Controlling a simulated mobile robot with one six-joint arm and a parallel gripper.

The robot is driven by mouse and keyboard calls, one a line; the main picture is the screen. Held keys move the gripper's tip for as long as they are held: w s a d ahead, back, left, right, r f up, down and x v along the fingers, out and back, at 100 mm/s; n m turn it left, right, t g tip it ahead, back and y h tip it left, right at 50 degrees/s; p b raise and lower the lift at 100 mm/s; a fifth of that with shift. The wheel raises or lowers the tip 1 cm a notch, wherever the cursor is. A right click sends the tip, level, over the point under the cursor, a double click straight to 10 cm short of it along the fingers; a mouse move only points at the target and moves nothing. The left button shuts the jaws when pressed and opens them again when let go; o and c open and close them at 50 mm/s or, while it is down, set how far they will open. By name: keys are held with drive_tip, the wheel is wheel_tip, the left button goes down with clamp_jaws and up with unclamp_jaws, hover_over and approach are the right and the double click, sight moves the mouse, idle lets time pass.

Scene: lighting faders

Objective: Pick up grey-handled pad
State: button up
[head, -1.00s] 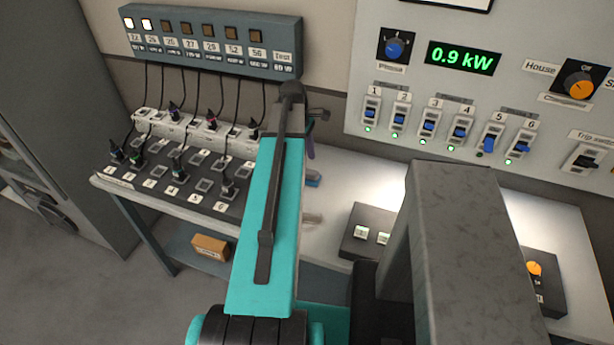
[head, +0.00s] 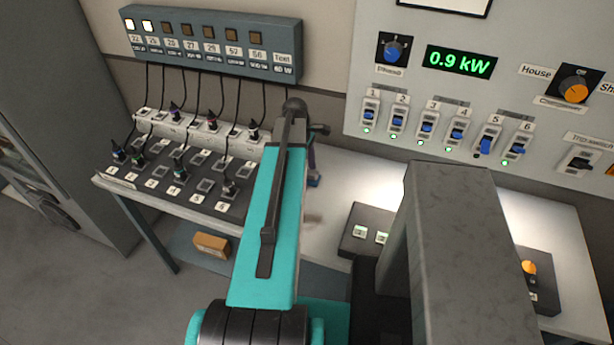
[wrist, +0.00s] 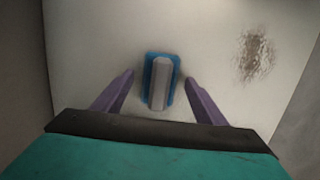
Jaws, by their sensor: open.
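The pad (wrist: 160,83) has a blue base and a long grey handle on top. It lies on the pale tabletop in the wrist view. My gripper (wrist: 158,78) is open, with one purple finger on each side of the pad and a gap on both sides. The fingers do not touch it, and I cannot tell how high they are above the table.
A brownish smudge (wrist: 257,54) marks the table right of the pad. In the head view, a patch panel (head: 190,170) with plugs and cables stands left of my arm. A dark button box (head: 360,232) sits to the right. A fader panel (head: 480,100) is on the wall.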

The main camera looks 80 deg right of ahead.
sight(308, 170)
drive_tip(key=c, duration=1.1)
drive_tip(key=shift+r, duration=0.1)
drive_tip(key=shift+c, duration=0.2)
drive_tip(key=shift+r+b, duration=0.8)
drive_tip(key=shift+r, duration=0.65)
drive_tip(key=s+a+b, duration=0.1)
drive_tip(key=s+a, duration=0.1)
drive_tip(key=a, duration=0.1)
drive_tip(key=s+a+b, duration=0.1)
drive_tip(key=s+a, duration=0.1)
drive_tip(key=a, duration=0.1)
drive_tip(key=s+a+r+b, duration=0.1)
drive_tip(key=s+a, duration=0.1)
drive_tip(key=shift+s+a+r, duration=0.1)
drive_tip(key=shift+a, duration=0.3)
drive_tip(key=shift+s+b, duration=0.15)
drive_tip(key=shift+b, duration=0.95)
drive_tip(key=b, duration=0.4)
drive_tip(key=shift+s+a, duration=0.15)
drive_tip(key=shift+s, duration=0.1)
drive_tip(key=b, duration=0.3)
drive_tip(key=shift+s+a+b, duration=0.2)
drive_tip(key=shift+a+b, duration=0.1)
drive_tip(key=shift+a, duration=0.05)
